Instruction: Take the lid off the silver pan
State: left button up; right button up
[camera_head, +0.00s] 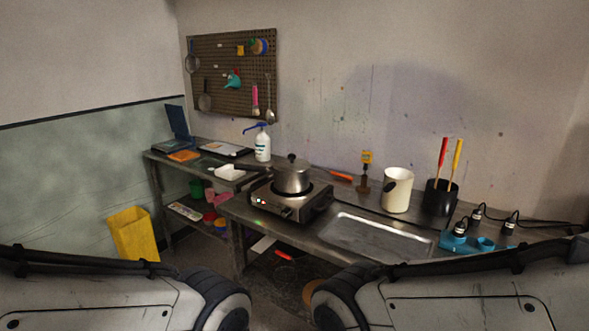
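The silver pan (291,181) stands on a hot plate (292,203) on the workbench, its dark handle pointing left. Its lid (291,165) sits on top of it, with a dark knob in the middle. Parts of my two arms show at the lower left and lower right of the picture, in front of the bench. Neither gripper shows in the view.
A metal tray (372,238) lies right of the hot plate. Behind it stand a cream jug (397,190) and a black pot (439,198) with long-handled tools. A spray bottle (262,146) stands behind left. A yellow bin (133,233) is on the floor left.

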aim_at(291, 164)
jog(key=u, duration=0.6)
jog(key=k, duration=0.8)
jog(key=u, duration=0.75)
jog(key=k, duration=0.35)
jog(key=u, duration=0.55)
jog(key=i, duration=1.85)
jog(key=z, duration=0.45)
jog(key=i, duration=1.65)
jog(key=z, duration=1.1)
jog(key=i, duration=0.9)
jog(key=z, duration=0.95)
